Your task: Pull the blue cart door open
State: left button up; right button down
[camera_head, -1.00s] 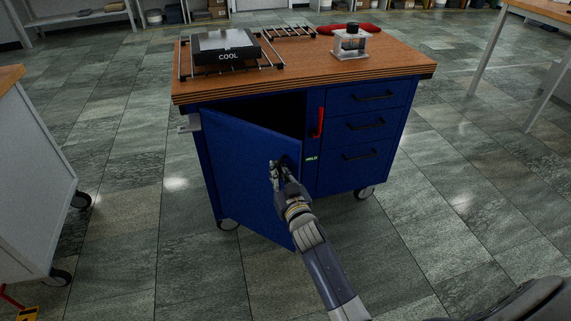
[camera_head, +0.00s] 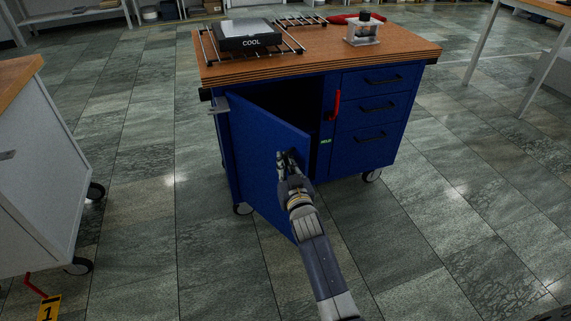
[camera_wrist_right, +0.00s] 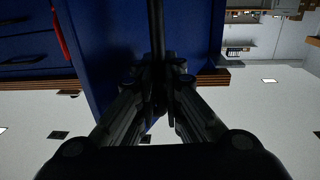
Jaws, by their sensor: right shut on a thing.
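The blue cart (camera_head: 362,158) stands on its casters with a wooden top. Its blue door (camera_head: 257,153) is hinged at the left and stands partly open, with the dark inside showing beyond its free edge. My right gripper (camera_head: 284,158) is at the upper part of the door, near its free edge, and is shut on the door handle. In the right wrist view the fingers (camera_wrist_right: 162,75) close around the dark bar-shaped handle (camera_wrist_right: 156,28) in front of the blue door. My left gripper is not in view.
A red handle (camera_head: 334,104) sits by the drawers (camera_head: 375,108). A white cart (camera_head: 40,175) stands at the left. Floor is clear in front.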

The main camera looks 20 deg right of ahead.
jog(key=shift+s+d+f, duration=0.1)
jog(key=shift+d+f, duration=0.15)
jog(key=shift+f, duration=0.1)
jog(key=c, duration=1.7)
grip_release()
jog(key=shift+s+r, duration=0.1)
jog(key=shift+r, duration=0.15)
jog(key=s+a, duration=0.1)
jog(key=s, duration=1.1)
jog(key=shift+c, duration=0.6)
